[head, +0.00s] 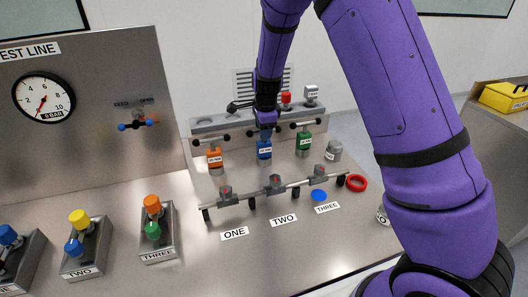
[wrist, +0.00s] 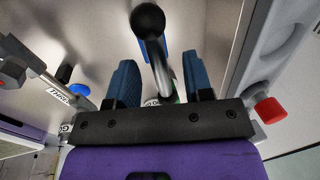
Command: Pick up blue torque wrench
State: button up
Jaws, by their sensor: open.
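The blue torque wrench (head: 264,151) stands upright at the rack between an orange and a green one, its blue body and white label showing. My gripper (head: 265,126) is directly above it and hides most of its top. In the wrist view, my open gripper (wrist: 161,82) has its two blue-padded fingers on either side of a metal handle bar with a black ball end (wrist: 148,20). Gaps show between the bar and both fingers. Strips of blue show behind the bar.
The orange wrench (head: 214,158) and green wrench (head: 304,141) stand close on either side. A grey shelf (head: 208,124) is behind, with a red-topped item (head: 286,98). A low pipe rail (head: 243,194) runs in front. A red ring (head: 356,183) lies at right.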

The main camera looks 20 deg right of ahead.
grip_shut()
jog(key=shift+r, duration=0.1)
